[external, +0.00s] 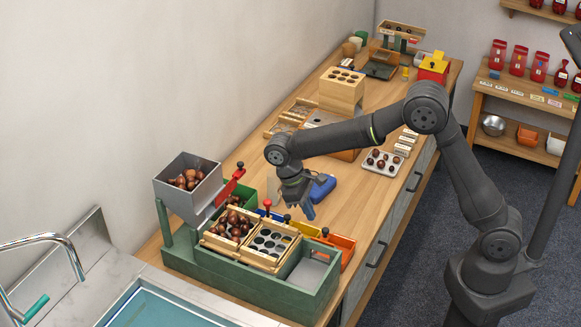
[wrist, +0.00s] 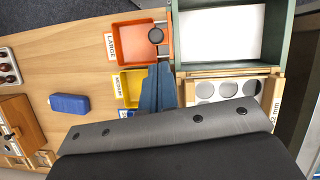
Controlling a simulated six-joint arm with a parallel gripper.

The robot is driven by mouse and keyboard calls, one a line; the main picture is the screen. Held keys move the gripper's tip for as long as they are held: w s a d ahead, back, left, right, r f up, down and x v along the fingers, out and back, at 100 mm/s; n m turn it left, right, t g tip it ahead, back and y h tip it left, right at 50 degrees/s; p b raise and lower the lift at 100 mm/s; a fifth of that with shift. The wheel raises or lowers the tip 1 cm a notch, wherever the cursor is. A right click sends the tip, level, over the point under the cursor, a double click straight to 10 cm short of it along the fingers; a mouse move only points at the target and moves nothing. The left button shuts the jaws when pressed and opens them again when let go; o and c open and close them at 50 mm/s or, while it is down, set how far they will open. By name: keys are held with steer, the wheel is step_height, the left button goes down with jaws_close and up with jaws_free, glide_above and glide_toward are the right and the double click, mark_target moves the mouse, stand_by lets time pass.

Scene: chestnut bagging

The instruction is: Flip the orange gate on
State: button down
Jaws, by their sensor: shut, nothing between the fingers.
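My gripper (external: 309,214) points down above the yellow bin area, to the left of the orange knob. Its blue fingers (wrist: 158,72) are shut and empty, below the knob in the wrist view and apart from it.
The yellow MEDIUM bin (wrist: 128,88) is close to my fingers. A blue block (wrist: 69,103) lies on the wooden counter (wrist: 60,65). Chestnuts (external: 232,222) sit in a wooden tray.

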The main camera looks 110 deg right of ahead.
steer(key=shift+v, duration=2.35)
steer(key=w+d+f+x, duration=0.1)
steer(key=x, duration=0.7)
steer(key=v, duration=0.4)
steer(key=shift+w+a+r, duration=0.1)
steer(key=shift+r, duration=0.35)
